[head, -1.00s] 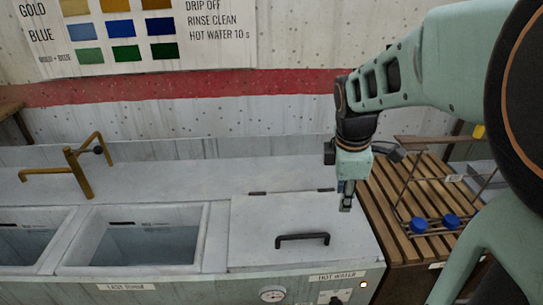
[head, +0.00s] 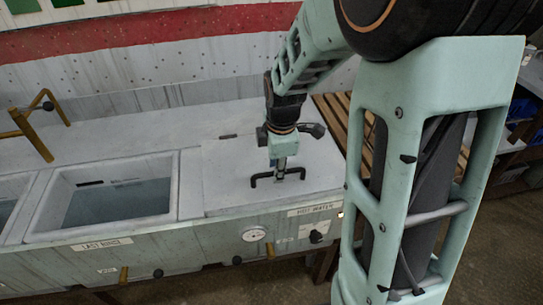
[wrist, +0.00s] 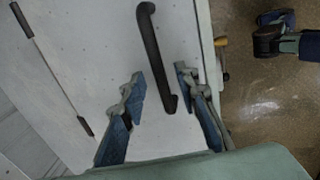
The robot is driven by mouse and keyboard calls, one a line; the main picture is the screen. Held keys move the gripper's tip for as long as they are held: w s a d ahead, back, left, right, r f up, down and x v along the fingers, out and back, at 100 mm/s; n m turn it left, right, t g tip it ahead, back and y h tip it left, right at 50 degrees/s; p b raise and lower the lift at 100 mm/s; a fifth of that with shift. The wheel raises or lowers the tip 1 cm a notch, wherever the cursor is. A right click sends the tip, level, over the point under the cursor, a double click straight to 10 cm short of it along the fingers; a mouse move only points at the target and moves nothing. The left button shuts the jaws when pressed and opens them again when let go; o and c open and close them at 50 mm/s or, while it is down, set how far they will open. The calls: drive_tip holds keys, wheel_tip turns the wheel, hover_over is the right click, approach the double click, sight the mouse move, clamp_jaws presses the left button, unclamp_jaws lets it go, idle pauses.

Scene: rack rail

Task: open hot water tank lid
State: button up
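The hot water tank lid (head: 230,185) is a flat pale panel, lying closed at the right end of the sink counter, above the "HOT WATER" label (head: 313,211). Its black bar handle (head: 262,181) sits near the front edge. In the wrist view the handle (wrist: 150,45) runs lengthwise, and its lower end lies between my fingers. My gripper (head: 280,176) is above the lid at the handle. In the wrist view my gripper (wrist: 158,88) is open, its blue-padded fingers apart on either side of the handle end.
An open basin (head: 115,198) with dark water lies left of the lid. A brass tap (head: 32,135) stands at the back left. A gauge (head: 254,234) and a black knob (head: 316,237) are on the front panel. A slatted wooden bench (head: 335,115) stands to the right.

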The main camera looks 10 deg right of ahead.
drive_tip(key=shift+f, duration=0.25)
clamp_jaws()
drive_tip(key=shift+r, duration=0.2)
